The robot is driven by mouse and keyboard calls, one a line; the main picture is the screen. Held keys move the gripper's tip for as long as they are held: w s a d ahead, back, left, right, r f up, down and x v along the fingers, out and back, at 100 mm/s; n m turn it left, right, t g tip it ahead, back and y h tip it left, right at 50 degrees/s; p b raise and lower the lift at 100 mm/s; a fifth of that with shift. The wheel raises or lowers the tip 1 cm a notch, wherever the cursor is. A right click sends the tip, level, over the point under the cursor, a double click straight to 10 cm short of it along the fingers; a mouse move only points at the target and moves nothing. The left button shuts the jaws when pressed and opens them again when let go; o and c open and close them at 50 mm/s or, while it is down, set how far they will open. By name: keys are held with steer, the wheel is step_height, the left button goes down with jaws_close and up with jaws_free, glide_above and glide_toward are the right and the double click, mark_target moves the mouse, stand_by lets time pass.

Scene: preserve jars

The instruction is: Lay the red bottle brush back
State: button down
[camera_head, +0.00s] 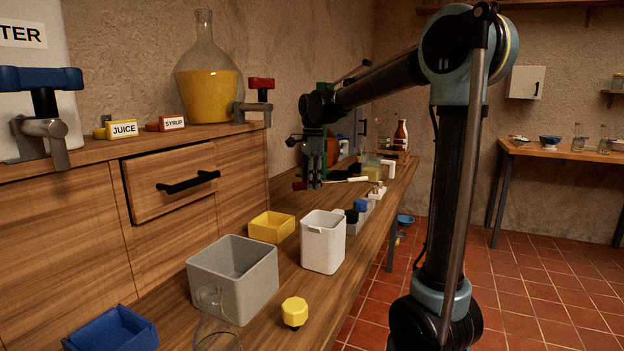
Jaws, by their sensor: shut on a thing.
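My gripper (314,182) hangs pointing down over the far part of the long wooden bench. Its fingers are shut on the red bottle brush (298,186). The brush's red end shows just left of the fingers, and its middle is hidden behind them. A pale, rod-like piece (349,180) shows to the right of the fingers at about the same height; I cannot tell whether it belongs to the brush. Whether the brush touches the bench is too small to tell.
Bottles and small items crowd beyond my gripper. Drawers line the left.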

mark_target(311, 208)
steer(key=shift+f, duration=2.9)
steer(key=shift+f, duration=0.7)
steer(key=c, duration=1.3)
jaws_free()
steer(key=shift+r, duration=0.15)
steer(key=r, duration=1.1)
steer(key=shift+w+d+r, duration=0.15)
steer(key=shift+w+r, duration=0.05)
steer(key=shift+r, duration=0.1)
